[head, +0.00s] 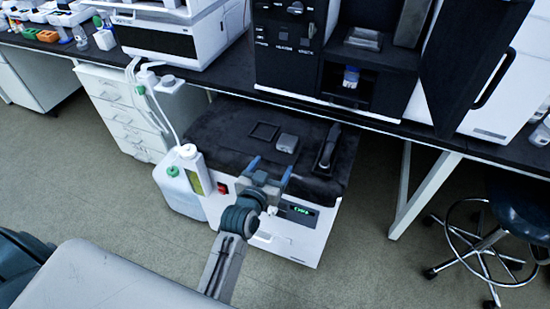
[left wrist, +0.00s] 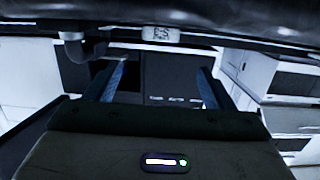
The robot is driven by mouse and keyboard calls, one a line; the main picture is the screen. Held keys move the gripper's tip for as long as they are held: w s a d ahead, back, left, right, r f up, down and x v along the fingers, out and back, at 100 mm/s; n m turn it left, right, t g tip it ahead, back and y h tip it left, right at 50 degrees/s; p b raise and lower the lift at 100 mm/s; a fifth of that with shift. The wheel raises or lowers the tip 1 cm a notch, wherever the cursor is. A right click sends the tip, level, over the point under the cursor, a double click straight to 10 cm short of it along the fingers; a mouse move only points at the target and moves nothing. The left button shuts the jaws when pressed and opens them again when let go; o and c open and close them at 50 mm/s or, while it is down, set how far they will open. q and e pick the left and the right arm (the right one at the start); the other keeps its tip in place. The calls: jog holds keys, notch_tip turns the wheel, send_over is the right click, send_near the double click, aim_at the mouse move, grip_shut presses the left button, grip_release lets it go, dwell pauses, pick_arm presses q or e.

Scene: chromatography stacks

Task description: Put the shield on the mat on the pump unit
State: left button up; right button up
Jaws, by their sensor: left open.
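The white pump unit (head: 300,240) stands low under the bench, with a dark mat (head: 225,125) on top. On the mat lie a thin dark square frame (head: 264,131), a small grey box (head: 287,143) and a long dark holder-like piece (head: 327,148). I cannot tell for sure which piece is the shield. My left gripper (head: 271,167) is open and empty at the unit's front edge, its blue fingers pointing toward the grey box. In the left wrist view the grey box (left wrist: 160,33) shows beyond the spread fingers, with the dark piece (left wrist: 82,46) at left. My right gripper is out of view.
The black bench edge (head: 370,118) and instruments rise behind. A stool (head: 500,230) stands at the right. The floor between is clear.

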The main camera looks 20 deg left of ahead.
pick_arm(q)
jog(key=shift+s, duration=0.25)
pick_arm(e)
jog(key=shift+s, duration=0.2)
pick_arm(q)
jog(key=s+a+f+g, duration=0.1)
jog(key=s+f+g, duration=0.35)
jog(key=f, duration=0.75)
jog(key=s+a+f+g, duration=0.4)
jog(key=s+f+g, duration=0.1)
jog(key=s+f, duration=0.5)
jog(key=s+a+f+g+y, duration=0.1)
jog(key=s+a+f+g, duration=0.4)
jog(key=s+f, duration=0.6)
jog(key=s, duration=0.3)
jog(key=shift+s+f, duration=0.25)
jog(key=shift+f, duration=0.05)
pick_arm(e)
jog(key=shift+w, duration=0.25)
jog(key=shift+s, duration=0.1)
